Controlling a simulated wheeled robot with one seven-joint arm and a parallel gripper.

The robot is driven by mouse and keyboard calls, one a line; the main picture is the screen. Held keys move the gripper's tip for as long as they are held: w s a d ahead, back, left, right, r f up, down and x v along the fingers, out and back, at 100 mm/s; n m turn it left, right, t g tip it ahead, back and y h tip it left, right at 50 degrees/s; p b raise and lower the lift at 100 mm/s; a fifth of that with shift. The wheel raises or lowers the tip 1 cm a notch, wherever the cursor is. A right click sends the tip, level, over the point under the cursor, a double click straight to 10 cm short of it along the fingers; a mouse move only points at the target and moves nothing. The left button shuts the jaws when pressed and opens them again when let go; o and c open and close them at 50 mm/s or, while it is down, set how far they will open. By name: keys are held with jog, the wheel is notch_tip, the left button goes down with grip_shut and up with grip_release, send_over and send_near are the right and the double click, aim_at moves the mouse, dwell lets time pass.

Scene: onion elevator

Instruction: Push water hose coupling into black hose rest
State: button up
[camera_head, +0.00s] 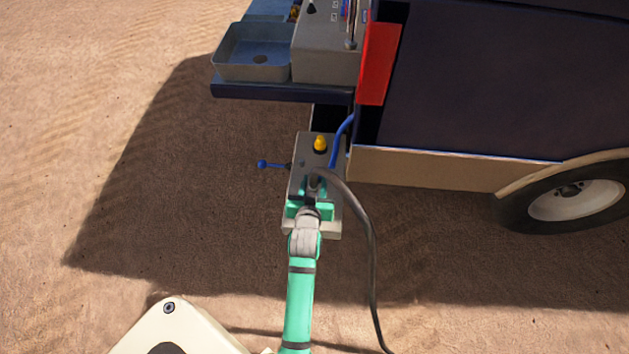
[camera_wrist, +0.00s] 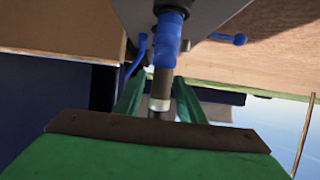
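My green gripper (camera_head: 310,207) is at the front of a grey box (camera_head: 330,147) under the vehicle's side. In the wrist view its two green fingers (camera_wrist: 160,97) stand apart on either side of an olive-brown tube with a pale end ring (camera_wrist: 161,88), which looks like the hose coupling. A blue fitting (camera_wrist: 168,35) sits in line with the tube against the box. I cannot tell whether the fingers touch the tube. A dark hose (camera_head: 365,222) arches from near the gripper down to the ground at right. I cannot make out the black hose rest.
A blue lever with a ball end (camera_head: 268,164) sticks out left of the box; a yellow knob (camera_head: 320,143) is on it. A blue hose (camera_head: 342,132) runs up behind. A grey basin (camera_head: 253,52) and a wheel (camera_head: 572,199) flank the box. Sandy ground at left is free.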

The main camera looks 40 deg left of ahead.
jog(key=v, duration=0.9)
jog(key=shift+s+d+r, duration=0.15)
jog(key=shift+s+d, duration=0.05)
jog(key=shift+s, duration=0.05)
jog(key=s+d+f+m+t+h, duration=0.1)
jog(key=s+d+m+h, duration=0.1)
jog(key=s+d, duration=0.45)
jog(key=s+d+f+m+t+h, duration=0.1)
jog(key=s+d+m, duration=0.15)
jog(key=d, duration=0.75)
jog(key=s+d+r+m+t+h, duration=0.1)
jog(key=s+d+r+h, duration=0.3)
jog(key=s+d, duration=0.8)
notch_tip(320, 180, up, 2)
jog(key=shift+s+r+m+t, duration=0.3)
jog(key=shift+s+t, duration=0.2)
jog(key=shift+s, duration=0.65)
